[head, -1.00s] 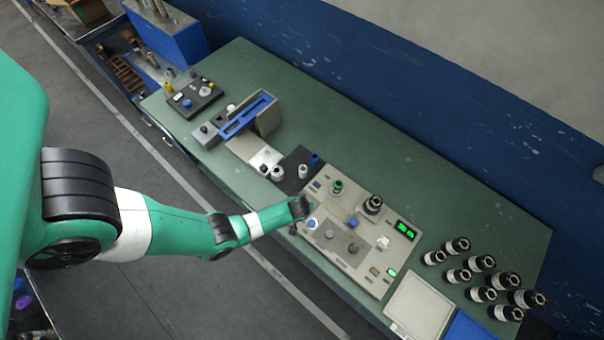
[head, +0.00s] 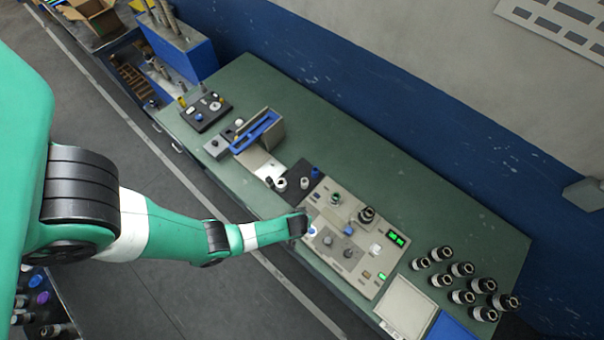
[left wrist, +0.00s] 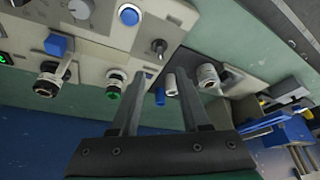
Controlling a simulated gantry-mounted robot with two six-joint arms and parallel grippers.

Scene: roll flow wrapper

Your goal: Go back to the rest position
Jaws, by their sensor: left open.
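My left arm (head: 180,238) reaches in from the left in the head view. Its wrist end is over the front left edge of the beige control panel (head: 325,257), and the fingers are hidden there. In the left wrist view my left gripper (left wrist: 155,80) is open, with its two fingers apart and nothing between them. Past the fingertips are the panel and a dark plate with a blue peg (left wrist: 160,96) and pale cylinders (left wrist: 207,78). My right gripper is not in view.
The panel has knobs, buttons and green displays (head: 396,239). A blue slotted fixture (head: 257,132) and a dark button box (head: 205,111) stand further left. The bench's back strip (head: 380,180) is clear.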

